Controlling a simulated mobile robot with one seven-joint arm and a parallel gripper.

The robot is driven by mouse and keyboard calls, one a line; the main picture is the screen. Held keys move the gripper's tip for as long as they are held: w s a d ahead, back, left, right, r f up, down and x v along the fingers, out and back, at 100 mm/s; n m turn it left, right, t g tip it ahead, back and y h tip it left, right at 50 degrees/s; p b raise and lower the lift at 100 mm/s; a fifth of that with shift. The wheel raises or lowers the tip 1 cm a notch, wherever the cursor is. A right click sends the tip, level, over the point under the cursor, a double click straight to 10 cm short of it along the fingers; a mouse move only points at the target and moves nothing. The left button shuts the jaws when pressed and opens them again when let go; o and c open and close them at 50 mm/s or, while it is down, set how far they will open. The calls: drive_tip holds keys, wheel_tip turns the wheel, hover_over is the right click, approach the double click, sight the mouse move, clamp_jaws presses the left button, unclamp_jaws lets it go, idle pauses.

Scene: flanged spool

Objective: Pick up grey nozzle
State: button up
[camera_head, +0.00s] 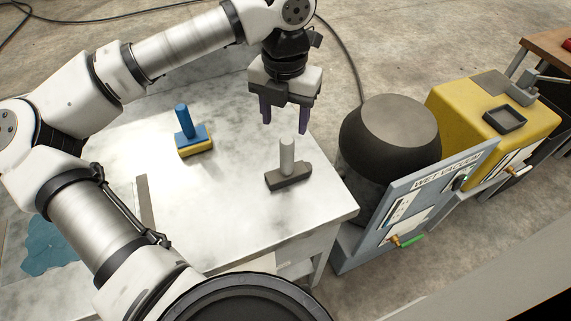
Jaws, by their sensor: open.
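The grey nozzle (288,176) stands on the white table near its right edge. It has a dark grey flat base and a lighter grey upright tube. My gripper (285,128) hangs just above and slightly behind the tube, pointing down. Its two dark purple fingers are apart with nothing between them. The fingertips look clear of the nozzle, though the exact gap cannot be told from this view.
A blue nozzle (190,133) with a yellow base stands left on the table (225,225). A teal flat piece (50,247) lies at the left. Right of the table are a dark rounded drum (392,140), a "WET VACUUM" panel (410,210) and a yellow machine (475,115).

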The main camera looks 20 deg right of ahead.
sight(287, 151)
wheel_tip(287, 151, down, 5)
drive_tip(key=shift+r, duration=0.15)
drive_tip(key=shift+d+f+p, duration=0.2)
drive_tip(key=shift+f+p, duration=1.05)
drive_tip(key=shift+f, duration=1.45)
clamp_jaws()
